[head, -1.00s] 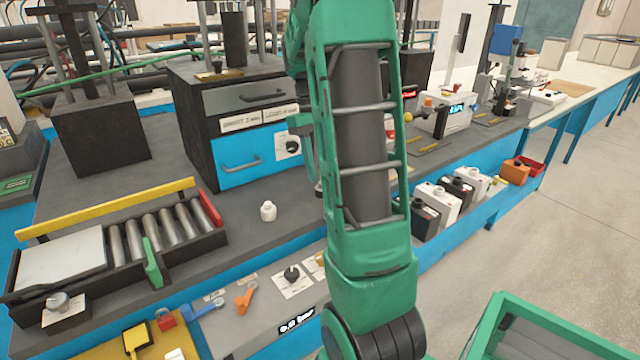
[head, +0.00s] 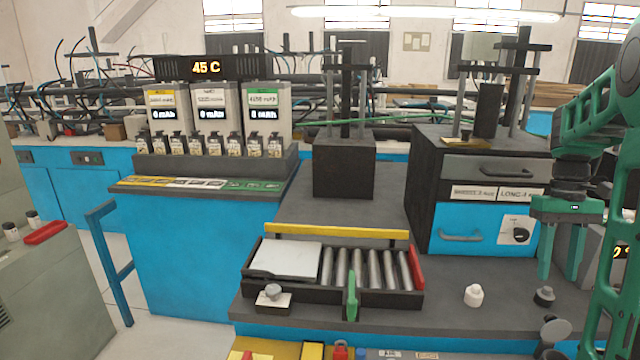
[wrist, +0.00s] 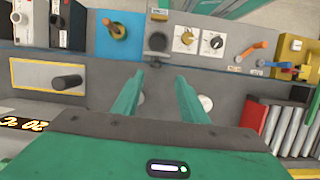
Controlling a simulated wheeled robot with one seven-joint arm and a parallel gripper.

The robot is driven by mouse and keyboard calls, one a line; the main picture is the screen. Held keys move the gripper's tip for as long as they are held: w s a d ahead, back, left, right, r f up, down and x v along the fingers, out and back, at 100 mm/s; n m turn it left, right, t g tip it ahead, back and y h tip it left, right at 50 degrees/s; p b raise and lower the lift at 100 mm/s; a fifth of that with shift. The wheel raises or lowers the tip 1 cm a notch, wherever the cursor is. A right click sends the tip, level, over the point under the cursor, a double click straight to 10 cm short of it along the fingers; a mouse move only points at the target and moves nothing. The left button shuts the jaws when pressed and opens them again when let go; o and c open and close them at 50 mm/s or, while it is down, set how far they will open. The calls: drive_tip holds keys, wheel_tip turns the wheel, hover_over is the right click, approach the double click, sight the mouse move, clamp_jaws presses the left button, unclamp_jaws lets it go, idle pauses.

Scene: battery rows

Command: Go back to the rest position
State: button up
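My gripper (head: 560,272) hangs at the right of the head view, fingers pointing down above the grey bench. In the wrist view my gripper (wrist: 160,78) has its two green fingers apart with nothing between them. A small dark round piece (head: 544,297) sits on the bench just under the left finger in the head view. A small white bottle (head: 474,295) stands on the bench left of the gripper, apart from it.
A roller tray (head: 390,298) with a yellow back bar lies left of the bottle. A black and blue drawer cabinet (head: 470,216) stands behind it. Bare bench surrounds the bottle.

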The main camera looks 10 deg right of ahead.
drive_tip(key=s+a+f+m+t, duration=0.1)
drive_tip(key=s+a+f, duration=0.1)
drive_tip(key=s+a, duration=0.6)
drive_tip(key=s+a+f+m+t, duration=0.1)
drive_tip(key=s+a+m+t, duration=0.1)
drive_tip(key=s+a, duration=0.6)
drive_tip(key=shift+s+a+f+h, duration=0.3)
drive_tip(key=shift+s+f, duration=0.05)
drive_tip(key=shift+s, duration=0.6)
drive_tip(key=shift+w+f, duration=0.25)
drive_tip(key=shift+w, duration=0.35)
